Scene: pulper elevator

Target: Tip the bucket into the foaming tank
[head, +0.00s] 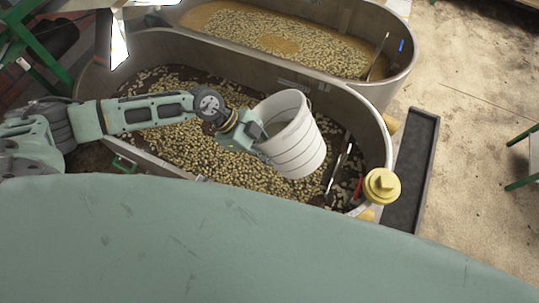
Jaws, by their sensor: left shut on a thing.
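A white ribbed bucket (293,140) is above the near tank, tilted, with its mouth toward the upper left of the picture. My left gripper (258,138) is shut on the bucket's left side. What is in the bucket cannot be seen. The near tank (350,98) holds pale beans in dark liquid. Behind it, the far tank (398,62) holds beans in tan, cloudy liquid with a smooth, foam-like patch in the middle. No stream from the bucket shows. My right gripper is not in view.
A yellow knob-topped fitting (381,186) stands at the near tank's right end. A dark trough (412,165) lies beside it on the sandy floor (470,130). Green-framed stands are at the upper left (40,45) and right edge (524,155). The floor between is mostly clear.

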